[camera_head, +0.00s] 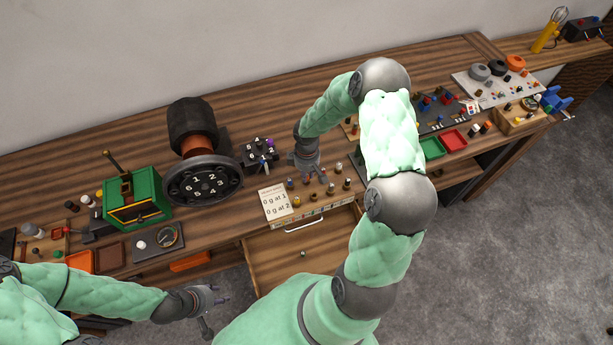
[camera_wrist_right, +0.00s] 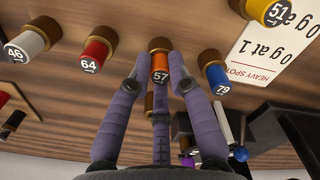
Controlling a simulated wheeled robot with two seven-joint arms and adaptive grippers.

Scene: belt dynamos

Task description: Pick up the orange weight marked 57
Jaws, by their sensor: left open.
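The orange weight marked 57 (camera_wrist_right: 160,68) is in the right wrist view, a small cylinder with a brown end, upper middle. Fingers of my right gripper (camera_wrist_right: 159,66) lie on either side of it, tips very close; a third finger is below. Whether they touch or grip it is unclear. In the head view my right gripper (camera_head: 311,177) is low over the row of weights, and I cannot make out the orange one there. My left gripper (camera_head: 218,298) is open and empty, in front of the desk, far from the weights.
Nearby weights in the wrist view are white 46 (camera_wrist_right: 23,46), red 64 (camera_wrist_right: 93,54), blue 79 (camera_wrist_right: 217,78) and yellow 51 (camera_wrist_right: 268,11). A white card (camera_head: 274,203) lies beside them. A black knobbed box (camera_head: 259,153) stands behind left. An open drawer (camera_head: 300,262) is in front.

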